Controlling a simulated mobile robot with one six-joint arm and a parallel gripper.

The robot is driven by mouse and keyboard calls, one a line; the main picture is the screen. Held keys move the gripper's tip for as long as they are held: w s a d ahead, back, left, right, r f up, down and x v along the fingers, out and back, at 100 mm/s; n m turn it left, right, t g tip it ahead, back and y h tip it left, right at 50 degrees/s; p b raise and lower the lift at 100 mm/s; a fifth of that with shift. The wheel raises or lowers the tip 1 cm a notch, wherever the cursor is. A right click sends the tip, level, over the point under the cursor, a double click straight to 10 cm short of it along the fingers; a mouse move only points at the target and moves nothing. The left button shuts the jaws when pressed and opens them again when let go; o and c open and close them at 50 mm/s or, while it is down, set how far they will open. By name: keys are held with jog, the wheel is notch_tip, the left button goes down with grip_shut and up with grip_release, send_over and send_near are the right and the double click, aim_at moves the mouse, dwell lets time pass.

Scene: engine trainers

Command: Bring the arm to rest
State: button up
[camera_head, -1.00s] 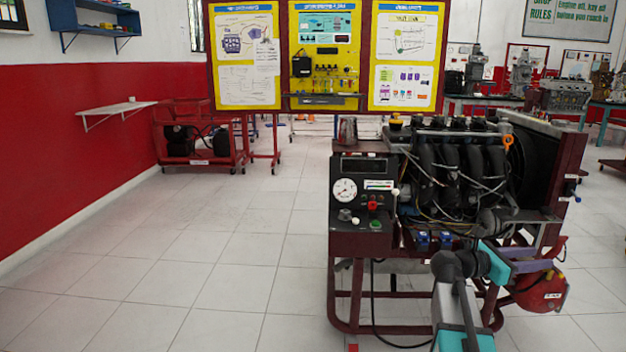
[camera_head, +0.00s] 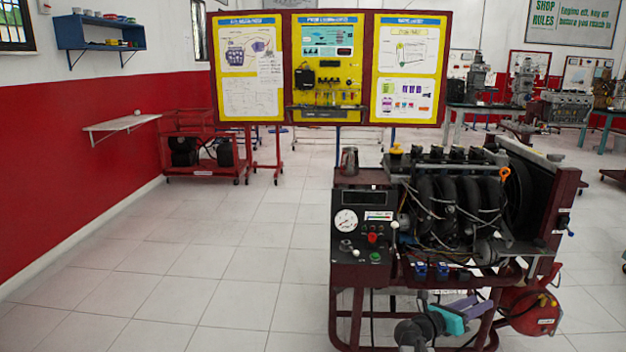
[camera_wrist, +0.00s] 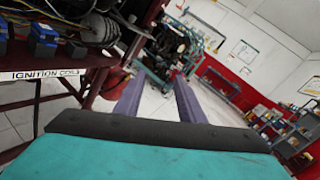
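My arm shows low in the head view, in front of the engine trainer (camera_head: 358,255). My gripper (camera_head: 480,308) has a teal body and purple fingers pointing right, close to the trainer's lower red frame. In the wrist view the two fingers of my gripper (camera_wrist: 158,82) stand apart with nothing held between them. The floor shows through the gap. I cannot tell from these views whether the arm touches the frame.
The trainer's ignition coils (camera_wrist: 42,42) show at the wrist view's upper left. A metal jug (camera_head: 349,160) stands on the trainer's panel. The tiled floor (camera_head: 200,275) to the left is clear.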

jog(key=w+a+f+n+t+y+p, duration=0.2)
jog(key=a+f+n+t+y+p, duration=0.25)
jog(key=a+n, duration=0.35)
jog(key=w+a+f+n+t+y+p, duration=0.25)
jog(key=a+f+n+y+p, duration=0.2)
jog(key=a+n, duration=0.35)
jog(key=s+a+f+n+g+y+p, duration=0.4)
jog(key=s+a+f+n+y, duration=0.45)
jog(key=a+f+n, duration=0.4)
jog(key=s+a+f+n+g, duration=0.2)
jog(key=s+f, duration=0.1)
jog(key=s, duration=0.3)
jog(key=s+a+f+n+g+y+p, duration=0.1)
jog(key=s+a+f+n+g, duration=0.1)
jog(key=s+f+n+g, duration=0.3)
jog(key=s+a+f, duration=0.2)
jog(key=s+a, duration=0.1)
jog(key=s, duration=0.5)
jog(key=s+d+r+n+g, duration=0.1)
jog(key=s+n+g, duration=0.3)
jog(key=s, duration=0.5)
jog(key=s+d+r+n+g+h, duration=0.1)
jog(key=s+d+n+g, duration=0.2)
jog(key=s, duration=0.6)
jog(key=shift+d+n+g, duration=0.3)
jog(key=shift+n+g, duration=0.3)
jog(key=shift+n, duration=0.45)
